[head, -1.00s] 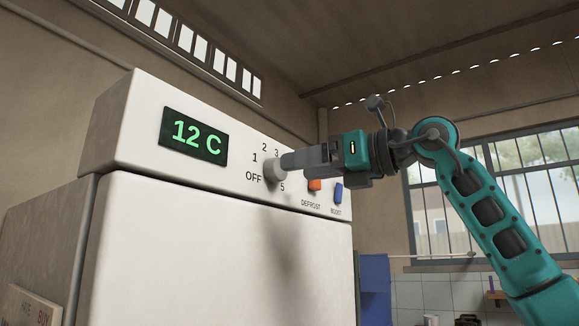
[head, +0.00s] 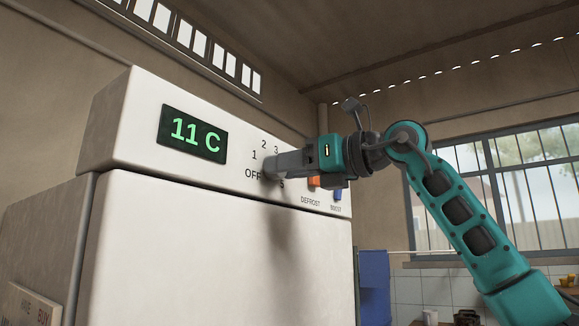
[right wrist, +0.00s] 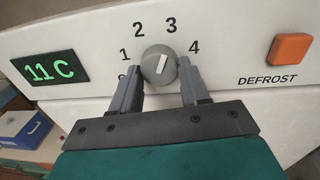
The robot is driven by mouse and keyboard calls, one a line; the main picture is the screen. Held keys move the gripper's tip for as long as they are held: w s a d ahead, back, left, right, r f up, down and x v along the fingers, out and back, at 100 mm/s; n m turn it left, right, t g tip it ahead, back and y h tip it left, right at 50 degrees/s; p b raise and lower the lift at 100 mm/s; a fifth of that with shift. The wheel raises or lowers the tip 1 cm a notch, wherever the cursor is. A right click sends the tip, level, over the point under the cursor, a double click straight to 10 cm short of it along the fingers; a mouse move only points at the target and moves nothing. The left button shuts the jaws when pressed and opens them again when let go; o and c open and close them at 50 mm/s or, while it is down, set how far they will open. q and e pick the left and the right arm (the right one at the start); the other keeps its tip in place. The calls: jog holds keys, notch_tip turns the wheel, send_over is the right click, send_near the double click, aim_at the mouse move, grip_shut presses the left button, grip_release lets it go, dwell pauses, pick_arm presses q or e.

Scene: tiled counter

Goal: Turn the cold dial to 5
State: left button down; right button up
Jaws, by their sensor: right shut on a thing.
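The grey round cold dial (head: 268,171) sits on the white fridge's upper panel, among the marks OFF, 1, 2, 3 and 5. My right gripper (head: 277,166) reaches it from the right and covers part of the scale. In the right wrist view the dial (right wrist: 148,60) is between the two fingers of my right gripper (right wrist: 160,75), which is shut on it. The dial's white marker runs nearly upright, its top leaning slightly right; I cannot tell which end points. Marks 1 to 4 show there; the 5 is hidden. My left gripper is not in view.
A green display (head: 195,134) reads 11 C, left of the dial. An orange DEFROST button (right wrist: 290,48) and a blue BOOST button (head: 338,193) are to the dial's right, close under my gripper in the head view. The room right of the fridge is open.

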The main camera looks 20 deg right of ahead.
jog(key=c, duration=0.3)
jog(key=shift+c, duration=0.2)
jog(key=shift+m, duration=0.4)
pick_arm(q)
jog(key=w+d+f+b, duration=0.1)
jog(key=b, duration=0.3)
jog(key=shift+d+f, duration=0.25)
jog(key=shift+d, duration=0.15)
pick_arm(e)
jog(key=m, duration=0.9)
jog(key=m+t, duration=0.1)
jog(key=m, duration=0.9)
jog(key=shift+s+a+r, duration=0.1)
jog(key=shift+s+a, duration=0.05)
jog(key=shift+a, duration=0.05)
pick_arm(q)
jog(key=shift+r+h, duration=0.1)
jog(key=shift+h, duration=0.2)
pick_arm(e)
jog(key=shift+m+t+h, duration=0.3)
